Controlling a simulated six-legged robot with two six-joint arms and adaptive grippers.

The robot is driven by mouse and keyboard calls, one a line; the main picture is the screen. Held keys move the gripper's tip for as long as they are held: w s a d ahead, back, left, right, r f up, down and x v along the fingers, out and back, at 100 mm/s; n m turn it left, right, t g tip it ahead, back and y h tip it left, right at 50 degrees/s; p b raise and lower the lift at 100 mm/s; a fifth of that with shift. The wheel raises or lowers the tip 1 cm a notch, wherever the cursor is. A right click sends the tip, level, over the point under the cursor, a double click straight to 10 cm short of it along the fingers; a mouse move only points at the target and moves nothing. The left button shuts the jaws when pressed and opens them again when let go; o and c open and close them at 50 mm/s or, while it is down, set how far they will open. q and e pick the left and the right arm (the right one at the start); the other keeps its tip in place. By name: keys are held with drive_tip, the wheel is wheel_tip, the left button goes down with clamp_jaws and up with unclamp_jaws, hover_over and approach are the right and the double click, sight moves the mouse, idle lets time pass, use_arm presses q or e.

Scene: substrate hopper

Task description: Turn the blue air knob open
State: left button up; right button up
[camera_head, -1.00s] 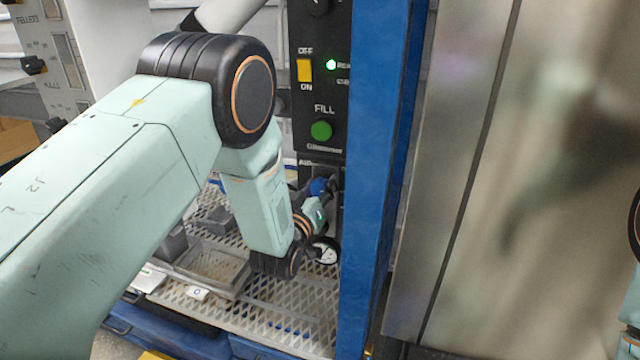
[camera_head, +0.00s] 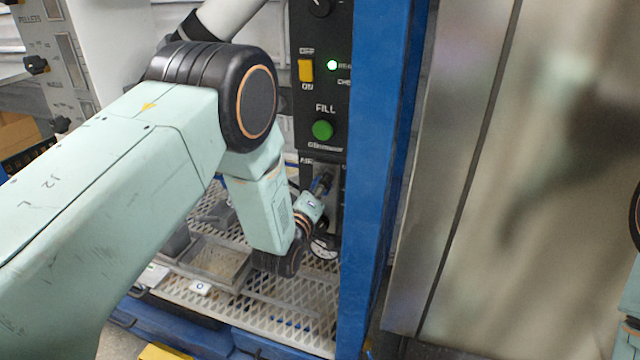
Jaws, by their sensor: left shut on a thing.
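The blue air knob (camera_head: 320,183) is a small blue piece below the AIR label on the black control panel (camera_head: 322,90). My left arm comes in from the left and bends down to it. My left gripper (camera_head: 322,187) is at the knob and is shut on it; its fingers are small and partly hidden by my wrist. A round white gauge (camera_head: 325,247) shows just below the wrist. My right gripper is not in view; only a bit of my right arm shows at the right edge.
A blue post (camera_head: 373,180) stands close to the right of the panel. A large metal sheet (camera_head: 520,180) fills the right side. Below is a white mesh shelf (camera_head: 290,305) with a grey tray (camera_head: 215,262). A green FILL button (camera_head: 323,130) and yellow switch (camera_head: 305,70) sit above.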

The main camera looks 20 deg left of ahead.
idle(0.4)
use_arm(q)
drive_tip(key=o, duration=1.2)
drive_tip(key=shift+c, duration=0.2)
drive_tip(key=shift+s, duration=0.1)
drive_tip(key=s, duration=1.1)
drive_tip(key=shift+s+a, duration=0.2)
drive_tip(key=shift+s, duration=0.2)
